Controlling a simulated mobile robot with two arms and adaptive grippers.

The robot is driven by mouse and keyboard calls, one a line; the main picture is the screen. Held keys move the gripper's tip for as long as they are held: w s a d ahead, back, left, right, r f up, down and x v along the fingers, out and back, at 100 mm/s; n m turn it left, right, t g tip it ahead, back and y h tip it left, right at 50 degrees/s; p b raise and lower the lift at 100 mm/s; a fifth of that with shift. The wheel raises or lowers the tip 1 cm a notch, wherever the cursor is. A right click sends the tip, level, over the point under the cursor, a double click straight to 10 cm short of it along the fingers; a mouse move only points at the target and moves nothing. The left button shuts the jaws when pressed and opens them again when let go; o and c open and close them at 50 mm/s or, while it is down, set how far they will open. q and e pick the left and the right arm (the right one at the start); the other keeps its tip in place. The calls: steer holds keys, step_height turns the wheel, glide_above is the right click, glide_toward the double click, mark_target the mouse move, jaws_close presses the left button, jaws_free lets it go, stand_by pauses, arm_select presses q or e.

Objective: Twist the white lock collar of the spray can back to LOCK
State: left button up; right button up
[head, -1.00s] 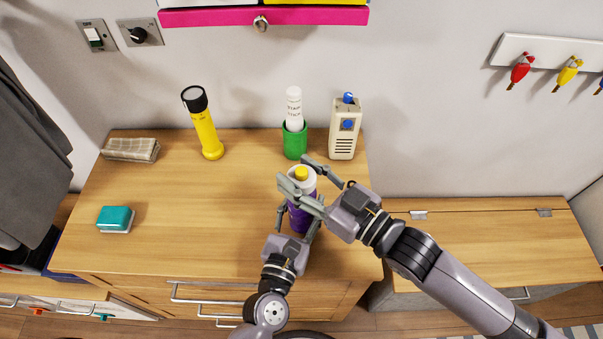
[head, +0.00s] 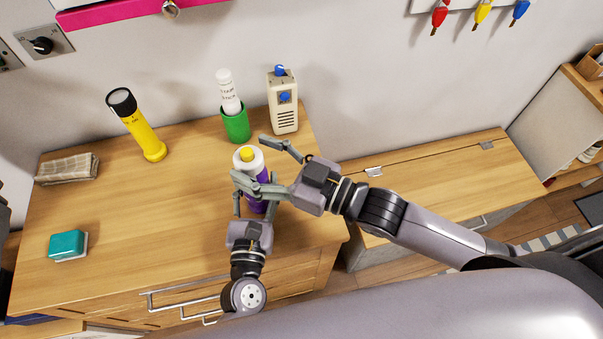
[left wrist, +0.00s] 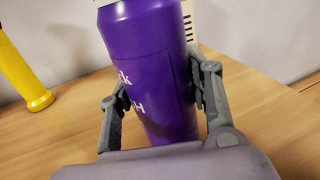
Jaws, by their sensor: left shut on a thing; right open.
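The purple spray can (left wrist: 150,65) stands upright on the wooden top, its body filling the middle of the left wrist view. In the head view its white collar (head: 256,167) and yellow top (head: 246,154) show, with part of the purple body (head: 257,207) below. My left gripper (head: 253,205) is shut on the can's body from the front, one finger on each side, as the left wrist view (left wrist: 155,105) shows. My right gripper (head: 262,165) is open at collar height, its fingers on either side of the can's top. I cannot tell whether they touch the collar. The lock marks are not readable.
A green cup (head: 236,126) holding a white tube (head: 228,92) and a beige device (head: 283,105) stand close behind the can. A yellow flashlight (head: 139,128), a folded cloth (head: 68,168) and a teal sponge (head: 67,244) are to the left. The top's left-middle is clear.

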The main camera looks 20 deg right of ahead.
steer(key=v, duration=1)
arm_select(q)
steer(key=o, duration=1.5)
steer(key=shift+c, duration=0.2)
steer(key=v, duration=1.1)
steer(key=shift+s+a, duration=0.1)
steer(key=shift+s, duration=0.15)
steer(key=b+v, duration=0.2)
steer(key=v, duration=0.7)
steer(key=shift+s, duration=0.3)
arm_select(e)
step_height(320, 180, down, 2)
steer(key=shift+f, duration=0.15)
